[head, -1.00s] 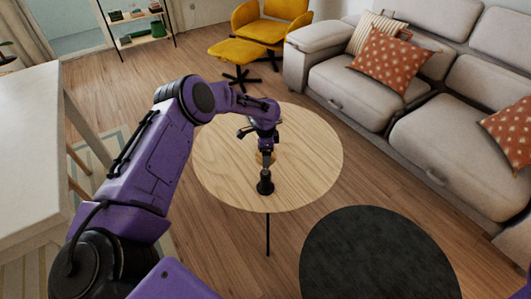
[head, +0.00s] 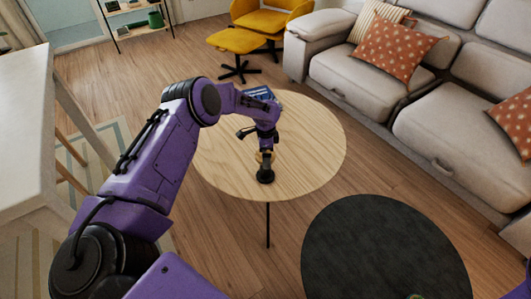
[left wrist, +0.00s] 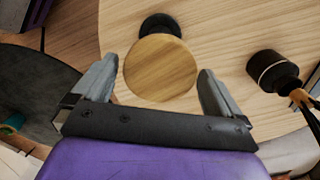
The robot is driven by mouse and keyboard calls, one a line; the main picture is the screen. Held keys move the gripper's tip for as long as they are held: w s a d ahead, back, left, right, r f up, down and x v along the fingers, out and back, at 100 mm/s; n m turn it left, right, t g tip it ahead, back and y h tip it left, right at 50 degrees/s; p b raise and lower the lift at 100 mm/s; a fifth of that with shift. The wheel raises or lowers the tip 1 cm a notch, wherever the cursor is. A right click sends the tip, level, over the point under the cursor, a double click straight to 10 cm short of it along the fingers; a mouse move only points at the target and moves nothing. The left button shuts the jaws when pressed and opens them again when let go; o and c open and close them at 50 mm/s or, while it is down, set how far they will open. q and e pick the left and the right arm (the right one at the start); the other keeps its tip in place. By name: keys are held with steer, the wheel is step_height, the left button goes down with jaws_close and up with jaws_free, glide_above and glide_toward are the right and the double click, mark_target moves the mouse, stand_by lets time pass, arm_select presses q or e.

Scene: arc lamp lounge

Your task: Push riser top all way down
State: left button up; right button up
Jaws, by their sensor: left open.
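The riser's round wooden top (left wrist: 160,68) lies between my left gripper's spread fingers in the left wrist view, with a black round part (left wrist: 160,24) showing beyond it. In the head view, a small part of the wooden top (head: 259,157) shows around my left gripper, above a black part (head: 265,176). My left gripper (left wrist: 158,88) is open, above the round wooden table (head: 310,145). I cannot tell whether it touches the top, or how high the top stands. My right gripper is out of view.
A blue patterned thing (head: 259,93) shows behind my arm. A dark round surface (head: 385,250) and a grey sofa (head: 455,110) lie to the right.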

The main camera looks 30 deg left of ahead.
arm_select(q)
step_height(320, 180, up, 10)
steer(key=shift+r, duration=0.2)
stand_by(0.5)
